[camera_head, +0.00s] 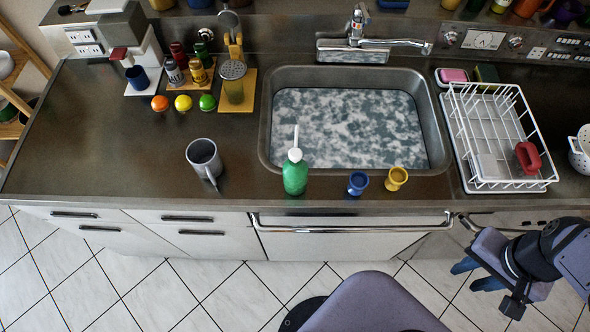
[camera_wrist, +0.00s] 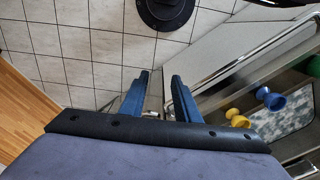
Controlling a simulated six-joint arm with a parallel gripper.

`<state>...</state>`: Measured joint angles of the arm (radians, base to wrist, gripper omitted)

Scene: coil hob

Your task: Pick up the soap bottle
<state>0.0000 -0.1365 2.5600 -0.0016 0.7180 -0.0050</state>
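The soap bottle (camera_head: 295,177) is green with a white pump top. It stands upright on the counter in front of the sink, near the counter's front edge. My gripper (camera_head: 472,273) is at the lower right in the head view, in front of the counter and well to the right of the bottle. In the wrist view my gripper (camera_wrist: 162,90) shows two blue fingers held apart with nothing between them.
A blue cup (camera_head: 358,183) and a yellow cup (camera_head: 396,179) stand right of the bottle. A grey mug (camera_head: 204,160) stands to its left. The sink (camera_head: 436,135) lies behind it. A white dish rack (camera_head: 507,186) is at right. A rail (camera_head: 350,229) runs along the counter front.

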